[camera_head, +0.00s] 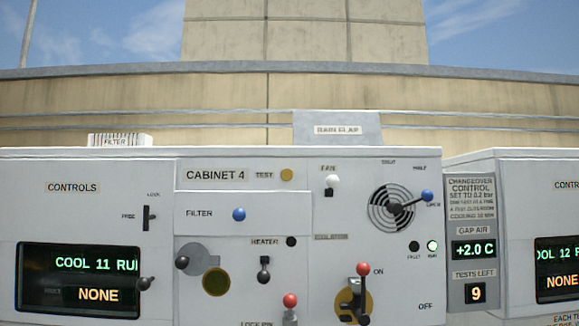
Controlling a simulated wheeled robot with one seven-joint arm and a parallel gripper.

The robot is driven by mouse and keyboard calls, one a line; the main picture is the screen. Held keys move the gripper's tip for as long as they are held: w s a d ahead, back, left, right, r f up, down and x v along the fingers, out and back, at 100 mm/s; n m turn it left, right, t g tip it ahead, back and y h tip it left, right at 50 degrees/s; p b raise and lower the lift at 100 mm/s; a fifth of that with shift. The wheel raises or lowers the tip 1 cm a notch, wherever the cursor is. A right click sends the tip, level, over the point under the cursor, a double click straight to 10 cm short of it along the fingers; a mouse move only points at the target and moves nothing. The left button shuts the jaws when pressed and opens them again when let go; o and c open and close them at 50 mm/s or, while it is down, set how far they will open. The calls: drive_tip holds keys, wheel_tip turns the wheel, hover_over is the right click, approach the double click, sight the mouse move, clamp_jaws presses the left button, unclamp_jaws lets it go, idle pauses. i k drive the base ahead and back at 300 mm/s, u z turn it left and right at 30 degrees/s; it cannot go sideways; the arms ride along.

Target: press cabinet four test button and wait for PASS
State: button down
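The cabinet four front panel (305,215) faces me, with the label CABINET 4 at its upper left. The test button (287,175) is a small round amber disc just right of the word TEST. Nothing covers it, and I cannot tell whether it is pressed in. The left display (80,276) reads COOL 11 and part of RUN in green, with NONE in amber below. No PASS text shows. My gripper is out of view.
Below the button are a blue filter knob (239,214), a black heater lever (264,268) and a red-tipped isolator handle (363,290). A blue-tipped lever (427,196) crosses the round vent. The narrow changeover panel (472,230) shows GAP AIR +2.0 C and TESTS LEFT 9.

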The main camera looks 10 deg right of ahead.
sight(287, 175)
drive_tip(key=z, duration=0.05)
drive_tip(key=k, duration=0.65)
drive_tip(key=u, duration=0.75)
drive_tip(key=i, duration=0.95)
drive_tip(key=u, duration=0.6)
